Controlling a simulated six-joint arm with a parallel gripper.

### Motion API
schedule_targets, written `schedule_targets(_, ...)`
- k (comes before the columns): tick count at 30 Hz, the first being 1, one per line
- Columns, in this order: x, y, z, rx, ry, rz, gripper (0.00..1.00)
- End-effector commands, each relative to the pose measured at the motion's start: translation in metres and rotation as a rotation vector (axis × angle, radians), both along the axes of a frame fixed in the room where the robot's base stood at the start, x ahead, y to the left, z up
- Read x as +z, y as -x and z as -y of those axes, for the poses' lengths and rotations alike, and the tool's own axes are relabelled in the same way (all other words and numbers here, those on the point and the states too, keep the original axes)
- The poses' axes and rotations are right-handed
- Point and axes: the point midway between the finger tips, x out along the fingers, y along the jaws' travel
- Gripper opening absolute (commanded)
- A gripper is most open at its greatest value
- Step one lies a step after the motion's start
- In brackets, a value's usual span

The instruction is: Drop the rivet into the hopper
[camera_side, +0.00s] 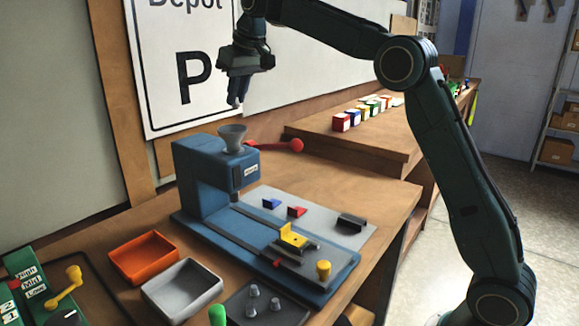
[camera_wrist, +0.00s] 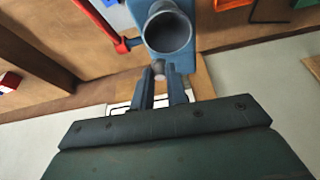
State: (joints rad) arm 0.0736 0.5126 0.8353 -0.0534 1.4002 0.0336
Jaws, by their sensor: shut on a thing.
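The hopper (camera_side: 232,138) is a grey funnel on top of the blue press (camera_side: 205,175). In the wrist view the hopper (camera_wrist: 168,32) is a round open cup just beyond my fingertips. My gripper (camera_side: 235,103) is above the hopper in the side view, with a gap between them. In the wrist view my gripper (camera_wrist: 161,82) is shut on a small grey rivet (camera_wrist: 158,68), whose rounded end shows between the fingertips. The rivet's lower part is hidden. Several grey rivets (camera_side: 252,291) stand on a dark tray (camera_side: 290,312) at the front.
A red-knobbed lever (camera_side: 295,146) sticks out right of the press. An orange bin (camera_side: 143,258) and a grey bin (camera_side: 182,290) sit at front left. A yellow block (camera_side: 292,238) sits on the press base. A white sign (camera_side: 180,60) stands behind my gripper.

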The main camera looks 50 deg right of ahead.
Motion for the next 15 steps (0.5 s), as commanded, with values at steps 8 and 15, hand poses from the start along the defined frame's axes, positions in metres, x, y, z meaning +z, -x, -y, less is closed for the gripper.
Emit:
schedule_targets(8, -0.023, 0.001, 0.000, 0.001, 0.001, -0.002, 0.00)
schedule_targets(15, -0.040, 0.001, 0.000, 0.000, 0.001, -0.002, 0.00)
